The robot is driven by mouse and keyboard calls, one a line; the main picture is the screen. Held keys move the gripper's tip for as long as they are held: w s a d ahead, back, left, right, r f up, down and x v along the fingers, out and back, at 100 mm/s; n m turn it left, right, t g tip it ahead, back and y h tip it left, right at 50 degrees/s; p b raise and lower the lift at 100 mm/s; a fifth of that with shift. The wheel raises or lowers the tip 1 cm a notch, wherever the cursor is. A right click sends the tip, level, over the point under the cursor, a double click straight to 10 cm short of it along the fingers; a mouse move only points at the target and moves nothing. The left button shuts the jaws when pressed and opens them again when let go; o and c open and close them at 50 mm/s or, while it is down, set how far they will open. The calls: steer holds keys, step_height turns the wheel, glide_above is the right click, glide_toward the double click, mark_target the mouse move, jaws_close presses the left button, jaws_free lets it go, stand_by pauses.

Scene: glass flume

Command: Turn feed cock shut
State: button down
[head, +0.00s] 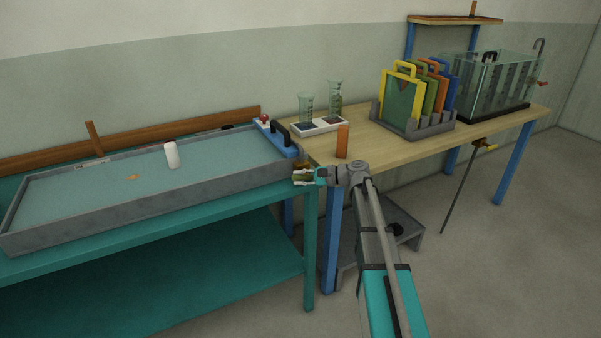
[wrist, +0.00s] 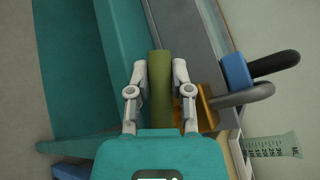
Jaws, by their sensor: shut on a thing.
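The feed cock appears to be at the right end of the long grey tray (head: 140,195). Its olive-green handle (wrist: 160,95) lies between my fingers in the wrist view, running along the gripper's length. A brass-coloured block (wrist: 207,106) shows just right of the fingers. My gripper (head: 305,177) is at the tray's right end, by the bench corner, in the head view. In the wrist view, my gripper (wrist: 160,75) is shut on the handle, one finger on each side. The handle's joint with its body is hidden.
A blue block with a dark handle (head: 282,134) sits on the tray's end, close above my gripper. An orange block (head: 342,141) and measuring cylinders (head: 306,108) stand on the wooden table. A white cylinder (head: 172,155) stands in the tray.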

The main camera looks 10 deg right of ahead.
steer(key=shift+f+n+h+p, duration=0.1)
steer(key=shift+n+h+p, duration=0.3)
steer(key=shift+h+p, duration=0.45)
steer(key=shift+w+f+n+h+p, duration=0.1)
steer(key=shift+f+n+h+p, duration=0.35)
steer(key=shift+h, duration=0.2)
steer(key=c, duration=0.5)
jaws_free()
steer(key=shift+c, duration=0.2)
steer(key=shift+y+b, duration=0.35)
steer(key=shift+y, duration=0.05)
steer(key=shift+r+m+y+b, duration=0.2)
steer(key=shift+m+y+b, duration=0.6)
steer(key=shift+b, duration=0.35)
steer(key=m+y+b, duration=0.1)
steer(key=r+y+b, duration=0.1)
steer(key=b, duration=0.1)
steer(key=shift+d+m+t+y, duration=0.25)
steer(key=shift+m+t+y, duration=0.1)
steer(key=shift+t+y, duration=0.05)
steer(key=v, duration=1.3)
steer(key=shift+d+r, duration=0.25)
steer(key=shift+d, duration=0.15)
